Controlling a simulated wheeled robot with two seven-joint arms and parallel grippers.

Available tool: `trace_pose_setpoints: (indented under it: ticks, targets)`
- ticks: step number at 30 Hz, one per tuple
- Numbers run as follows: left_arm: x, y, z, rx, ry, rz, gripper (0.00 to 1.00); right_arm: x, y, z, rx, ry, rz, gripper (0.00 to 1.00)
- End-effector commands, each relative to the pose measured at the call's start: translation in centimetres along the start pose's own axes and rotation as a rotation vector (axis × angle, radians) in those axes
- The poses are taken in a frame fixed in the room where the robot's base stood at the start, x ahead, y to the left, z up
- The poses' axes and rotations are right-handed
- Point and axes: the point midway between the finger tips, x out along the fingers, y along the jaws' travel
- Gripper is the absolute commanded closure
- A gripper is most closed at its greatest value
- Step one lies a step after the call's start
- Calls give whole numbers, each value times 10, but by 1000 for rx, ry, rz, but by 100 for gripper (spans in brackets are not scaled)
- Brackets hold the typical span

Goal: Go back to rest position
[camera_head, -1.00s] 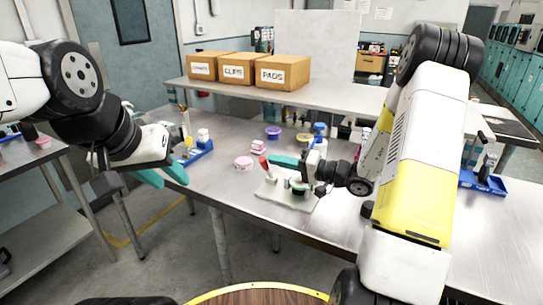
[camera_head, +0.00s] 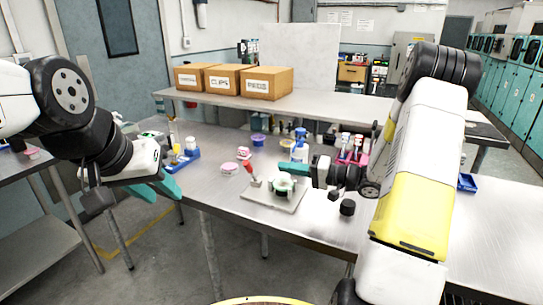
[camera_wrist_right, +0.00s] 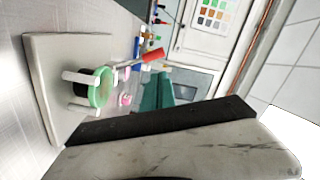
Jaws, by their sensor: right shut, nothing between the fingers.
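My left gripper (camera_head: 156,189) has teal fingers held apart and empty, in front of the bench's left edge. My right gripper (camera_head: 293,168) is shut and empty, its teal fingers above the far side of a pale plate (camera_head: 262,205). The plate carries a round fixture with a green ring (camera_head: 283,183) and a red-handled lever (camera_head: 247,167). In the right wrist view the shut teal fingers (camera_wrist_right: 158,92) are apart from the green-ringed fixture (camera_wrist_right: 103,88). The fingers hold nothing there.
The metal bench (camera_head: 330,228) holds a blue tray (camera_head: 183,159) at left, pink-lidded tubs (camera_head: 230,169), a purple-topped tub (camera_head: 258,139) and a spray bottle (camera_head: 300,147). Three cardboard boxes (camera_head: 270,83) stand on the raised shelf behind. The bench front is mostly clear.

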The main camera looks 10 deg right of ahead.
Motion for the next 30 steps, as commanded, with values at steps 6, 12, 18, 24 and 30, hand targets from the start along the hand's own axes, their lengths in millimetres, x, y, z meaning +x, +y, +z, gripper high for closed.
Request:
trace_pose_setpoints:
  ticks: [6, 12, 18, 24, 30]
  targets:
    - [0, 0, 0, 0, 0, 0, 64, 15, -67, 47, 17, -259, 77, 100]
    - [0, 0, 0, 0, 0, 0, 64, 1, -127, 115, 4, -533, 313, 100]
    - [0, 0, 0, 0, 0, 0, 64, -39, -160, 160, -83, -632, 619, 100]
    - [0, 0, 0, 0, 0, 0, 64, -86, -182, 172, -226, -542, 898, 100]
    - [0, 0, 0, 0, 0, 0, 64, -119, -199, 165, -351, -366, 1046, 100]
